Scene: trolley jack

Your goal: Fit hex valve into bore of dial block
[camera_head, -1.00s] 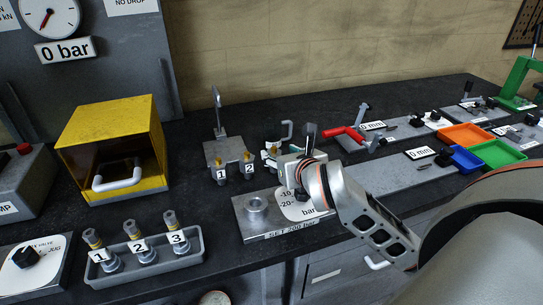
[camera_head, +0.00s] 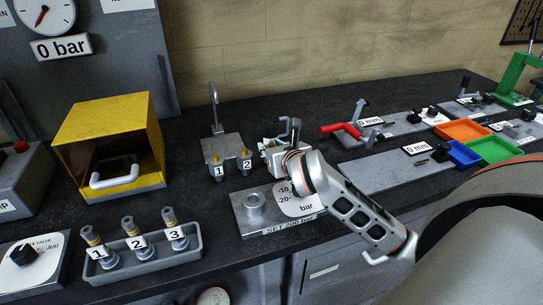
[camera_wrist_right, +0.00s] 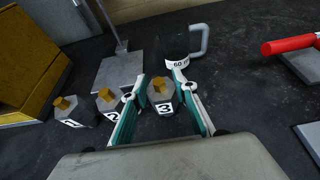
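Hex valves marked 1 (camera_wrist_right: 75,112), 2 (camera_wrist_right: 111,103) and 3 (camera_wrist_right: 161,93), with brass tops, stand upright in a row. My right gripper (camera_wrist_right: 157,84) is open, its green-lined fingers on either side of valve 3; I cannot tell whether either finger touches it. In the head view, valves 1 (camera_head: 217,168) and 2 (camera_head: 245,163) show, and my right gripper (camera_head: 279,143) and wrist hide valve 3. The dial block (camera_head: 243,227) lies in front of them, its round bore (camera_head: 255,201) empty and facing up. My left gripper is not in view.
A grey tray (camera_head: 150,268) holds several stemmed cartridges. A yellow box (camera_head: 110,120) stands behind it. A metal stand (camera_head: 212,145) rises behind the valves. A red-handled tool (camera_head: 340,128) lies to the right.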

